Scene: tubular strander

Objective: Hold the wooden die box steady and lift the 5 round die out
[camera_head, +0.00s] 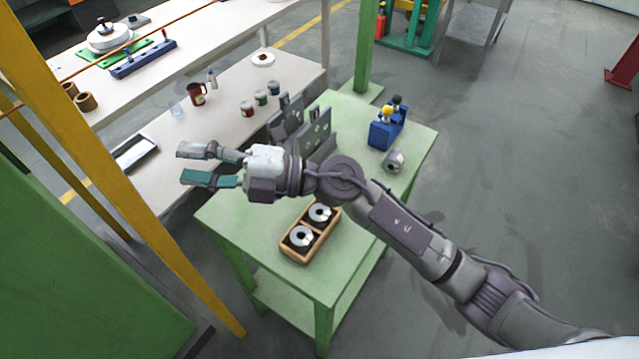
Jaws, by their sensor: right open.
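The wooden die box (325,237) sits on the green table, in front of and below my right arm. It holds two silver round dies in dark recesses, a far one (320,212) and a near one (302,237). Their markings are too small to read, so I cannot tell which is the 5 die. My right gripper (188,164) is open and empty, up and to the left of the box, with its fingers spread and pointing left. It is well apart from the box. My left gripper is not in view.
The green table (345,272) also carries grey upright plates (318,133), a blue holder (386,133) with knobbed tools and a metal cylinder (394,161). A white bench (228,122) with a mug and small jars stands behind. A yellow post (112,147) rises at left.

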